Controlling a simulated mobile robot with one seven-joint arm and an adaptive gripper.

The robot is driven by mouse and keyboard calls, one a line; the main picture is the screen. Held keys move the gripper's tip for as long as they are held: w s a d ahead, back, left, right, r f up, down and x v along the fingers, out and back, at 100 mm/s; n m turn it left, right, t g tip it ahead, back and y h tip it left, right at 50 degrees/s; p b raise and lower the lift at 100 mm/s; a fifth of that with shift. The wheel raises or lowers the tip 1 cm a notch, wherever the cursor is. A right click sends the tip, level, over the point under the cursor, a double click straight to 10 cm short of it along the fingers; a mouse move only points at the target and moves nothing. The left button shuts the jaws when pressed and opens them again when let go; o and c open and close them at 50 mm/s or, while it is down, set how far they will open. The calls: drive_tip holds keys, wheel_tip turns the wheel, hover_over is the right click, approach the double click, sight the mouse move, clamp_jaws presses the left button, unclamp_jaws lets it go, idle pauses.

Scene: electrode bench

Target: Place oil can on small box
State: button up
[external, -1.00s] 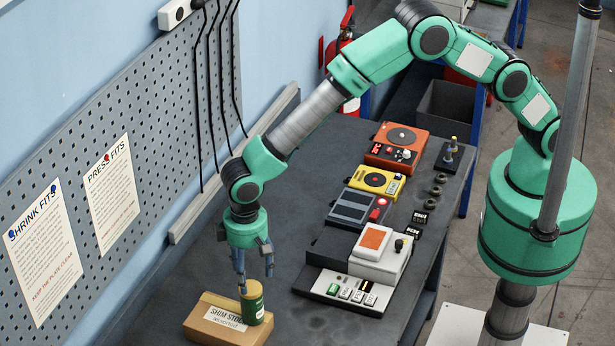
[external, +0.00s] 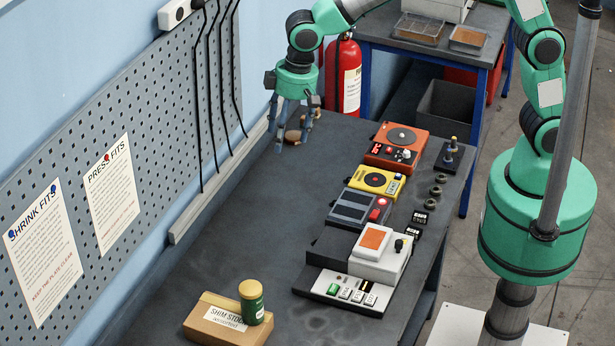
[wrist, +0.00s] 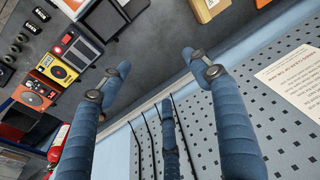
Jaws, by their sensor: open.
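The oil can, a green can with a gold lid (external: 252,301), stands upright on the right part of the small cardboard box (external: 205,325), which is labelled SHIM STOCK. Box and can are at the front left of the bench. My gripper (external: 296,137) is open and apart from both, over the far left end of the bench. Its spread fingers show empty in the wrist view (wrist: 157,82). A tan piece shows at the top edge of the wrist view; I cannot tell what it is.
A row of devices, orange (external: 380,157), yellow (external: 360,184), grey and white (external: 390,262), lies along the right of the bench. A pegboard wall (external: 120,120) borders the left. The middle of the bench is clear.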

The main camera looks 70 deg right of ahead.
drive_tip(key=s+d+r+t, duration=0.1)
drive_tip(key=s+d+r, duration=0.5)
drive_tip(key=d, duration=0.4)
drive_tip(key=s+d+r+t, duration=0.1)
drive_tip(key=s+d+r, duration=0.5)
drive_tip(key=d, duration=0.4)
drive_tip(key=s+d+t, duration=0.1)
drive_tip(key=s+d, duration=0.6)
drive_tip(key=s, duration=0.3)
drive_tip(key=s+d+m+h, duration=0.1)
drive_tip(key=s+d, duration=0.5)
drive_tip(key=s, duration=0.3)
drive_tip(key=shift+s+d+t, duration=0.35)
drive_tip(key=shift+d+t, duration=0.05)
wheel_tip(320, 180, down, 18)
drive_tip(key=b, duration=1.7)
drive_tip(key=shift+r+b, duration=0.25)
drive_tip(key=shift+b, duration=0.1)
